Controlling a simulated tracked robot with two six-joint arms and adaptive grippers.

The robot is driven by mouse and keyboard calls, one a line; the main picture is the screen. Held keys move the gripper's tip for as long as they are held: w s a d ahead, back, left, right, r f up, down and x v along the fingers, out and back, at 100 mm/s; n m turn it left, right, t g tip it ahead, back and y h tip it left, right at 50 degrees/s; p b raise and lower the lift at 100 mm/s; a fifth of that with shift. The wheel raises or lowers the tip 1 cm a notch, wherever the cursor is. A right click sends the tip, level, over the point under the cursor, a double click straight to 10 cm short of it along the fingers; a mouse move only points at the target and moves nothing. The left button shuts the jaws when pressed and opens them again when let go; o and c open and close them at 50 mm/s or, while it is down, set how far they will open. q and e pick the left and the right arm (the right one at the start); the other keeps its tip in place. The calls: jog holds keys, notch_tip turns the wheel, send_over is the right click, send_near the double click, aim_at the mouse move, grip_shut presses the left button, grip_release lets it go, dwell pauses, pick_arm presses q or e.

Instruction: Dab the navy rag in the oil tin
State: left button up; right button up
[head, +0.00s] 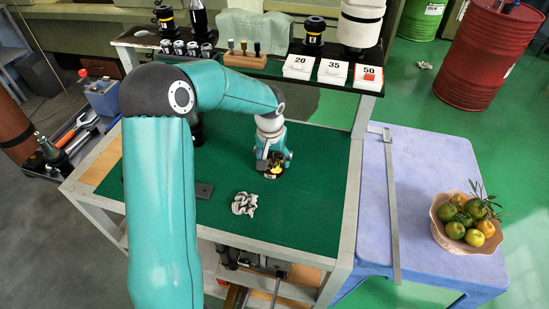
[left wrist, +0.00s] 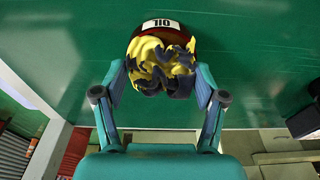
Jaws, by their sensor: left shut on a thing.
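The rag (left wrist: 160,68) is a crumpled cloth showing yellow and dark navy in the left wrist view. My left gripper (left wrist: 160,84) is shut on it, one finger on each side. The dark red oil tin (left wrist: 186,35), with a white OIL label, is right behind and partly under the rag. In the head view my left gripper (head: 272,160) points down over the green cart top, and a bit of yellow rag (head: 275,170) shows at the fingers. The rag hides most of the tin's opening, so I cannot tell whether they touch. My right gripper is not in view.
A grey-white crumpled cloth (head: 244,203) and a small dark plate (head: 204,191) lie on the green cart top (head: 300,220). Boxes marked 20, 35 and 50 (head: 333,71) line the back shelf. A fruit bowl (head: 447,239) stands on the blue table at right.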

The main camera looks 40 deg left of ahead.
aim_at(273, 158)
pick_arm(q)
jog(key=shift+r+p, duration=2.15)
jog(key=shift+r, duration=1.35)
jog(key=shift+s, duration=0.1)
